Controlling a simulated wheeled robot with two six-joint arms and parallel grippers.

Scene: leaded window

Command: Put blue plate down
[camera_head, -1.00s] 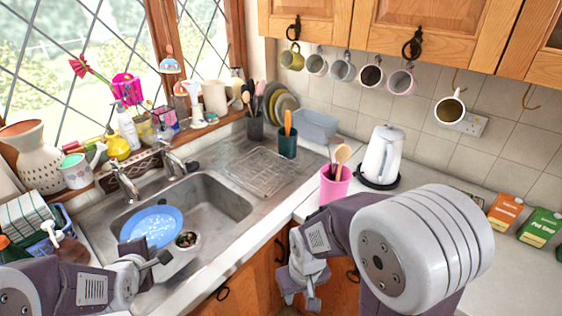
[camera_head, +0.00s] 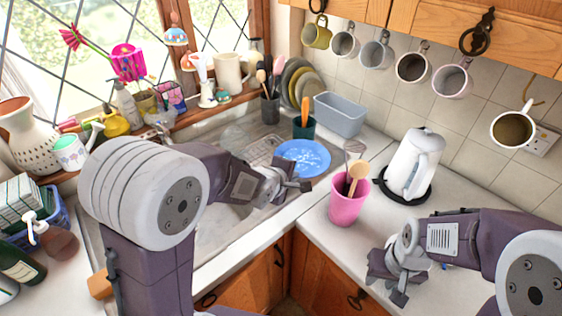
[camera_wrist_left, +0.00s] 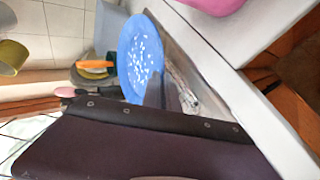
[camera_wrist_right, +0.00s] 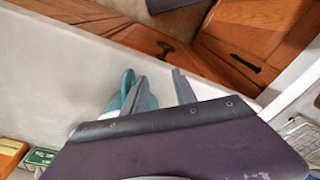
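The blue plate (camera_head: 303,157), speckled with white, is above the draining-board end of the sink, in front of the dark green utensil pot. It also shows in the left wrist view (camera_wrist_left: 138,58). My left gripper (camera_head: 297,186) is at the plate's near edge and appears shut on it; the left wrist view shows a finger against the rim. I cannot tell whether the plate touches the surface below. My right gripper (camera_head: 390,280) is over the right counter, its fingers apart in the right wrist view (camera_wrist_right: 160,90). A teal and white object (camera_wrist_right: 127,85) shows by its fingers.
A pink pot (camera_head: 349,204) of utensils stands right of the plate, with a white kettle (camera_head: 411,165) beyond. A grey bin (camera_head: 340,115) and upright plates (camera_head: 296,82) stand behind. My left arm hides much of the sink.

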